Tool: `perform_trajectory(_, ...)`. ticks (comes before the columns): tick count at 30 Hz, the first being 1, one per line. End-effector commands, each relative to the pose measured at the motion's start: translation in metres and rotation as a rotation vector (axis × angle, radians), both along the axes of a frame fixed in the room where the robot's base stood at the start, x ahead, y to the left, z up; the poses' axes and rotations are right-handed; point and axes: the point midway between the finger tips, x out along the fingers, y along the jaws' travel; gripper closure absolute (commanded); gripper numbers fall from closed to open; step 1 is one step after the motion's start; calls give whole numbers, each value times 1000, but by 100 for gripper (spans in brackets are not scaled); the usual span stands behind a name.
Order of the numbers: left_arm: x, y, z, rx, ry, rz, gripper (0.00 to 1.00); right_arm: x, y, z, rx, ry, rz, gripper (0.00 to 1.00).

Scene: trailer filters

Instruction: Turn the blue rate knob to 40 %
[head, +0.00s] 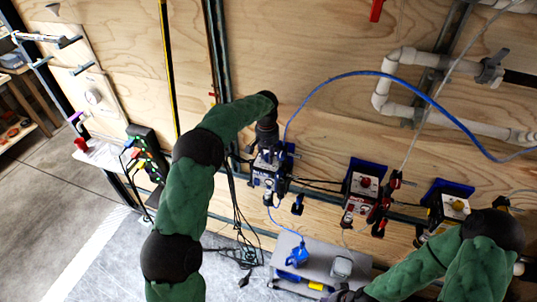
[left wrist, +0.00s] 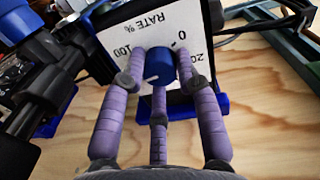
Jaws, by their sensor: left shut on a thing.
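The blue rate knob (left wrist: 158,68) sits on a white dial plate (left wrist: 118,35) lettered RATE %, which appears upside down in the left wrist view. A short white mark on the knob's face points to the lower left of that picture. The numbers 100, 0 and 20 show around the knob; other scale marks are hidden by fingers. My left gripper (left wrist: 160,85) has its purple fingers closed around the knob. In the head view my left gripper (head: 268,150) is at the leftmost blue pump unit (head: 262,178), where the knob is hidden. My right gripper is out of sight.
A red-knobbed unit (head: 362,187) and a yellow unit (head: 447,204) stand to the right on the plywood wall. A blue hose (head: 378,73) arches above. Black cables (head: 240,235) hang below left. A grey shelf (head: 320,262) is below. My right arm fills the lower right.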

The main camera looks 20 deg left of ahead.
Motion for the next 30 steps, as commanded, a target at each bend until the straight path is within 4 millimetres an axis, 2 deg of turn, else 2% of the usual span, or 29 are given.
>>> perform_trajectory(18,0,0,0,1,-3,552,100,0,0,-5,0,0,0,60)
perform_trajectory(30,0,0,0,1,-2,743,100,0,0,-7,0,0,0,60)
